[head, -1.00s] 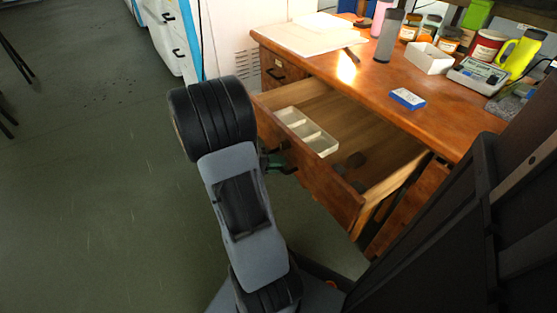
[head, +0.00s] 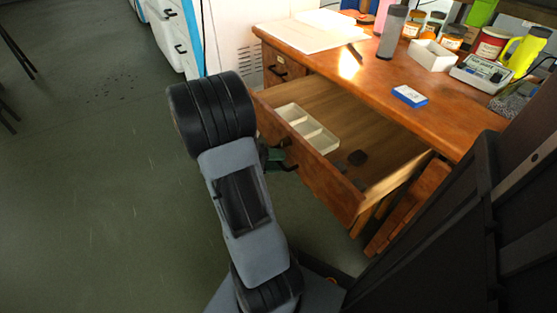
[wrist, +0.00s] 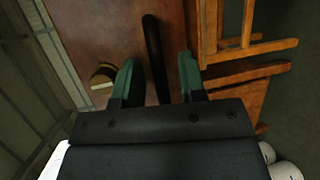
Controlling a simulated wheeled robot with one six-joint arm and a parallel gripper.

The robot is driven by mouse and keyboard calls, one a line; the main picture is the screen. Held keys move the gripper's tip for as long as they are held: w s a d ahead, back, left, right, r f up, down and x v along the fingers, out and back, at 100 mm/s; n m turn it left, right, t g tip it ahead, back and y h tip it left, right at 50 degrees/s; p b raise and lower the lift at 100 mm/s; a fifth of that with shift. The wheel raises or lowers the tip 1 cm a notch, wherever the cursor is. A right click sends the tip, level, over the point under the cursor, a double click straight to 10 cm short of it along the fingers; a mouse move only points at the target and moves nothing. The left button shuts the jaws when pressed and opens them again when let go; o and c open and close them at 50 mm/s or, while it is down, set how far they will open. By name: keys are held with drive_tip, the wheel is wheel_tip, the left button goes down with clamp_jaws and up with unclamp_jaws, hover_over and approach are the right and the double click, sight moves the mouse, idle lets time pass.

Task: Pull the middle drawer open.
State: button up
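The middle drawer (head: 316,182) of the wooden desk (head: 380,83) stands well open, its inside showing. Its dark bar handle (head: 287,165) is on the front face, partly hidden by my arm. My gripper (head: 273,158) is at this handle. In the wrist view the two green fingers of my gripper (wrist: 158,82) are apart, with the black handle (wrist: 152,45) running between them. I see a gap on each side of the bar. The drawer front (wrist: 95,35) fills the upper left there.
A pale divided tray (head: 322,138) and a few dark objects lie in the drawer. Another drawer with a handle (head: 277,71) is at the desk's left. A wooden frame (wrist: 245,55) stands close to the right of the gripper. Floor at the left (head: 90,200) is clear.

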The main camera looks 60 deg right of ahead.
drive_tip(key=p+v, duration=0.3)
drive_tip(key=v, duration=1)
drive_tip(key=shift+w, duration=0.1)
drive_tip(key=a+r+n+t+y+p, duration=0.3)
drive_tip(key=a+r+t+p, duration=0.2)
drive_tip(key=r+p, duration=0.5)
drive_tip(key=a+r+n+t+y+p, duration=0.3)
drive_tip(key=a+r+p, duration=0.6)
drive_tip(key=r, duration=0.6)
drive_tip(key=a+r+n+t+y+p, duration=0.3)
drive_tip(key=a+r+t+p, duration=0.4)
drive_tip(key=r+p, duration=0.6)
drive_tip(key=shift+r+t+y, duration=0.2)
drive_tip(key=shift+t+y, duration=0.2)
drive_tip(key=shift+y, duration=0.2)
